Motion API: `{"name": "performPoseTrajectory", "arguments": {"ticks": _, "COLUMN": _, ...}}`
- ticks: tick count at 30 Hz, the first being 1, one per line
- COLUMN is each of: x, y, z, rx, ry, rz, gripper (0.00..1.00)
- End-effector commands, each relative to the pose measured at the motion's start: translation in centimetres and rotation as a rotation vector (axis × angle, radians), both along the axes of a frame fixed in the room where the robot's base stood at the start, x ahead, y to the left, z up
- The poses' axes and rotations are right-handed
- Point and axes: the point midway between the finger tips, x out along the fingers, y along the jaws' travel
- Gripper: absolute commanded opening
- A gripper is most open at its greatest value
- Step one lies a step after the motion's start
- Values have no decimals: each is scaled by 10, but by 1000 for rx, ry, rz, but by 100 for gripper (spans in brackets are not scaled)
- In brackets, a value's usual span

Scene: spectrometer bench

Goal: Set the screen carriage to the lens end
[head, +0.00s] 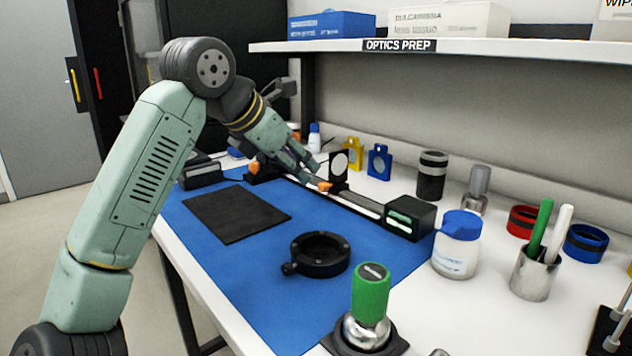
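A dark optical rail (358,202) runs along the back of the blue mat. A carriage with a black plate and pale round screen (339,165) stands upright on it, left of the rail's middle. An orange knob (325,187) shows low at its front. Another orange part (254,168) sits on a dark mount at the rail's left end. A black box with a green strip (410,217) is at the right end. I cannot tell which end has the lens. My gripper (314,173) points down and right, its fingertips apart, just left of and above the orange knob. It appears empty; contact is unclear.
A black pad (237,213) and a black ring mount (319,254) lie on the blue mat (215,277). A green-handled tool (370,300), a blue-lidded jar (457,245) and a metal cup (535,273) stand to the right. A shelf (560,50) overhangs the back.

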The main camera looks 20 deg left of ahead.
Motion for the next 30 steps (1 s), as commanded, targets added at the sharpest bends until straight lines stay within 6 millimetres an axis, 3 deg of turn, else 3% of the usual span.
{"name": "performPoseTrajectory", "arguments": {"ticks": 13, "x": 51, "y": -23, "z": -53, "rx": -5, "ry": -2, "rz": -4, "gripper": 36}}
{"name": "performPoseTrajectory", "arguments": {"ticks": 26, "x": 58, "y": -25, "z": -60, "rx": -4, "ry": -3, "rz": -4, "gripper": 36}}
{"name": "performPoseTrajectory", "arguments": {"ticks": 30, "x": 58, "y": -25, "z": -60, "rx": -4, "ry": -3, "rz": -3, "gripper": 27}}
